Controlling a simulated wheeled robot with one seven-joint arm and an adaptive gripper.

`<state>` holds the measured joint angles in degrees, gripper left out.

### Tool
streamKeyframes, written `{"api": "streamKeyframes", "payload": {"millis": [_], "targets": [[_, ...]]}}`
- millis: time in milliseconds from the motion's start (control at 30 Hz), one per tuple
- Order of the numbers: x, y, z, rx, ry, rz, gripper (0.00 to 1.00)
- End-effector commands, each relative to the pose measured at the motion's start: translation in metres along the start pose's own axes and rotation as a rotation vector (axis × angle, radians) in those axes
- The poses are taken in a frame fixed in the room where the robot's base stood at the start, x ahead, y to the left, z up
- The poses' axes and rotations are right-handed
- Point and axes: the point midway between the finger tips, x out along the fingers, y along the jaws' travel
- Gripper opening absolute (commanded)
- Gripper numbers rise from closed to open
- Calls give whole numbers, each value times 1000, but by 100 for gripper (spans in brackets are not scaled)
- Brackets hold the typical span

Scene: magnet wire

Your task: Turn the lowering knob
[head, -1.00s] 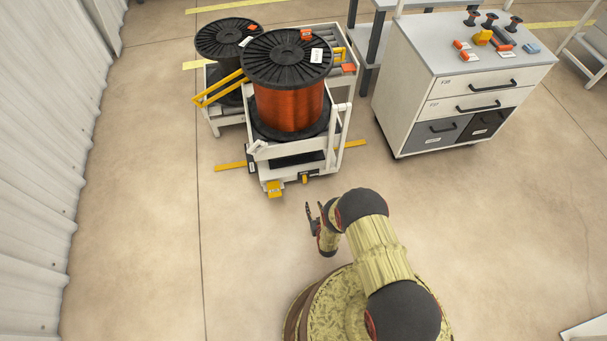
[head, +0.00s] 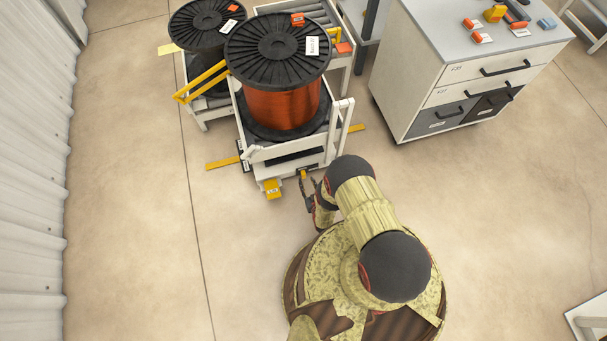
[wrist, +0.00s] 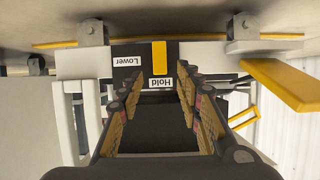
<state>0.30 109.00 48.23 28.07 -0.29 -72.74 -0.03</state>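The lowering knob (wrist: 160,58) is a yellow bar on a black panel (wrist: 127,52) at the low front of the white cart (head: 268,170). In the wrist view the panel's labels "Lower" and "Hold" appear upside down, and the bar stands in line with "Hold". In the head view the knob (head: 303,174) is a small yellow spot. My gripper (wrist: 160,84) is open and empty, its two fingers pointing at the panel, with the knob centred beyond the gap. In the head view my gripper (head: 309,192) is just in front of the panel; exact distance is unclear.
A yellow pedal (head: 272,188) juts from the cart left of the knob; it shows at right in the wrist view (wrist: 285,85). The cart carries a large copper wire spool (head: 282,104). A drawer cabinet (head: 455,90) stands right. Floor on the left is clear.

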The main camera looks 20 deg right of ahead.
Motion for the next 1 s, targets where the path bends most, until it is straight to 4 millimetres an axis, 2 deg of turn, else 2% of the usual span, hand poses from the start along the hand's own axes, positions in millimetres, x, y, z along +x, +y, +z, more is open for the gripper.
{"api": "streamKeyframes", "payload": {"millis": [33,200,400,733,1000], "targets": [[11,0,2,0,4,0,35],[36,0,2,0,1,0,35],[53,0,1,0,1,0,35],[56,0,0,0,1,0,34],[56,0,0,0,1,0,19]]}}
